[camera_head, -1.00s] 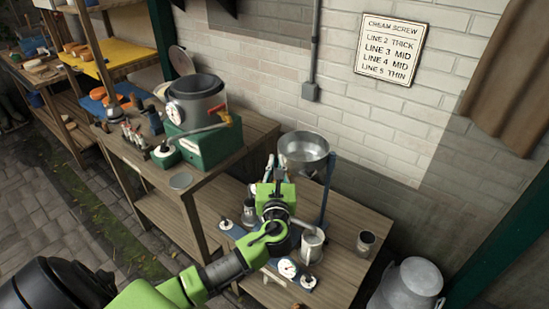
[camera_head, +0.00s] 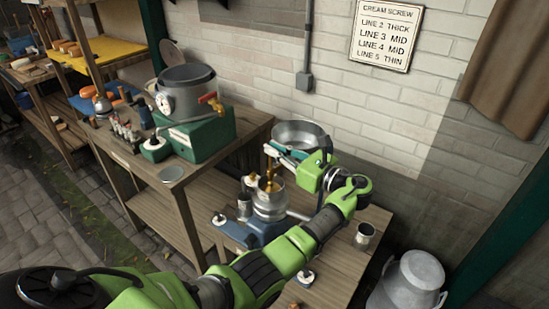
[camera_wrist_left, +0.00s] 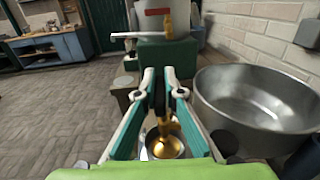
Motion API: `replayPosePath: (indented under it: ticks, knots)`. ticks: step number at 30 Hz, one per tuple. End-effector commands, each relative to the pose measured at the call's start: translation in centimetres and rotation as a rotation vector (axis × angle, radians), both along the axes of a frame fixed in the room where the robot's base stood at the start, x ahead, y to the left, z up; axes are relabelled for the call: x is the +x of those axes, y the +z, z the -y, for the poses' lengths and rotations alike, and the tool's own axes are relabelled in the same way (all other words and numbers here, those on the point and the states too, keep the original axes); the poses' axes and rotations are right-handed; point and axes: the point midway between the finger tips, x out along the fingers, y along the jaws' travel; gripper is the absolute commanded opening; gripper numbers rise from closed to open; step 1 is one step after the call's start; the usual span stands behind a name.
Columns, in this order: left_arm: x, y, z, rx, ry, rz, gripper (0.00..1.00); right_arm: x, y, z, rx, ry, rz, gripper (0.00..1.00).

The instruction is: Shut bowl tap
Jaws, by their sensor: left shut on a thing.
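The metal bowl (camera_head: 299,134) stands on the separator at the back of the low table, and it fills the right of the left wrist view (camera_wrist_left: 262,98). A brass tap (camera_head: 269,174) rises beside the bowl above the metal separator body (camera_head: 268,206). In the left wrist view the brass part (camera_wrist_left: 163,128) sits between and below my fingers. My left gripper (camera_head: 272,152) is shut on the tap, with its fingers close together over it; the exact contact is partly hidden. My right gripper is in neither view.
A large pot (camera_head: 188,92) with a red-handled tap stands on a green box (camera_head: 200,136) on the higher bench to the left. The wall is close behind the bowl.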

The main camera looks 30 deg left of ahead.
Motion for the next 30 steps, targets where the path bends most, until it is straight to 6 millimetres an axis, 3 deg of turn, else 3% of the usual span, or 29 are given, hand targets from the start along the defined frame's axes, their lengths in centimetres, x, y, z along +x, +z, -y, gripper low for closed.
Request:
replayPosePath:
  ticks: [6, 23, 26, 30]
  knots:
    - [0.2, 0.0, 0.0, 0.002, 0.07, 0.003, 0.0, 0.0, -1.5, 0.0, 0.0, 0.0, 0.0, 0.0]
    - [0.2, 0.2, 0.0, 0.002, 0.099, 0.003, 0.0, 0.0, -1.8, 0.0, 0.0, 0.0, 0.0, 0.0]
    - [0.2, 0.2, -0.1, 0.002, 0.099, 0.003, 0.26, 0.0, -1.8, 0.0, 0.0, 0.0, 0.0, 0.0]
    - [0.2, 0.1, 0.0, 0.001, 0.099, 0.001, 0.26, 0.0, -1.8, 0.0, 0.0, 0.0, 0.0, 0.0]
